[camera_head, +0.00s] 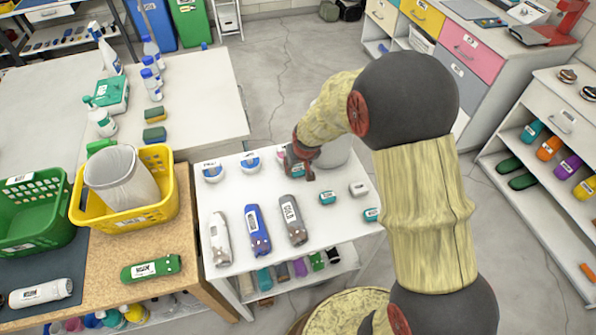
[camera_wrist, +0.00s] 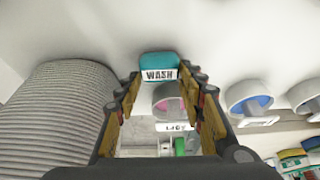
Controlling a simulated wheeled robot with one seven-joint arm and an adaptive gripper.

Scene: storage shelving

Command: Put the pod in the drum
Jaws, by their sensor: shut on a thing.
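My gripper (camera_head: 299,168) is shut on a small teal pod (camera_wrist: 158,67) with a white "WASH" label. The pod lies between the fingertips in the wrist view. In the head view a bit of teal shows at the fingertips, above the white table. A grey ribbed drum (camera_wrist: 60,115) stands at the left of the wrist view, beside the gripper and apart from the pod. In the head view the drum (camera_head: 337,152) is mostly hidden behind my arm. Its inside is not visible.
More small teal pods (camera_head: 328,198) and a grey one (camera_head: 358,189) lie on the white table (camera_head: 325,240). Grey (camera_head: 291,220), blue (camera_head: 257,229) and white (camera_head: 220,238) bottles lie near its front. Blue-and-white round items (camera_head: 250,161) are behind. A yellow basket (camera_head: 150,208) stands left.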

